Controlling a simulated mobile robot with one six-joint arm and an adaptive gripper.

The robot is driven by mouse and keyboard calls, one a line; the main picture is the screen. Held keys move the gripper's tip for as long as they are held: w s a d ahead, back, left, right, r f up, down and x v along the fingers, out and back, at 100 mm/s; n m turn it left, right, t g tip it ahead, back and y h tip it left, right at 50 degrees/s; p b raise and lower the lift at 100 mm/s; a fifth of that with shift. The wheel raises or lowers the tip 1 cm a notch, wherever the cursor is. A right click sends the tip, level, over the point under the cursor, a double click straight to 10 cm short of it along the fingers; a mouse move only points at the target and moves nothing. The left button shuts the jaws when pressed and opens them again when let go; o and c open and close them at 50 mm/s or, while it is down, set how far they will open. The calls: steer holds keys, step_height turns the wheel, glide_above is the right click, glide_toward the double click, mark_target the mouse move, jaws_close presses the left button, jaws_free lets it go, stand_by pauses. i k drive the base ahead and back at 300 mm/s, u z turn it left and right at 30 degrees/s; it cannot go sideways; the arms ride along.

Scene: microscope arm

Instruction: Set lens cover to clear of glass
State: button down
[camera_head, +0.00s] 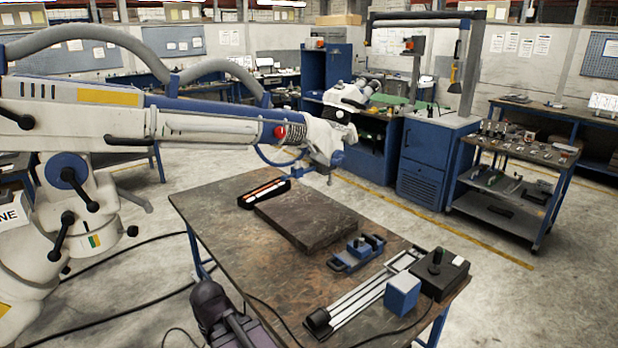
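The microscope's large white arm (200,127) reaches in from the left, with blue parts and a red knob. It ends in a white optical head (322,138) above the far edge of the table. White binoculars with dark eyepieces (352,94) show just above and behind the head. A small blue part (337,158) sits at the head's lower end. I cannot make out the lens cover or whether it is over or clear of the glass. My gripper is not recognisable in this view.
The brown worktable (215,212) holds a dark slab (306,215), a black tray (264,192), a blue clamp (357,252), a blue block (402,295), a black box (440,273) and metal rails (362,297). Cables cross the floor at lower left. Open floor lies right of the table.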

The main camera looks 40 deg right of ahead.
mark_target(330, 183)
steer(key=u, duration=0.15)
steer(key=k, duration=0.5)
steer(key=z, duration=0.75)
steer(key=i, duration=0.5)
steer(key=z, duration=0.05)
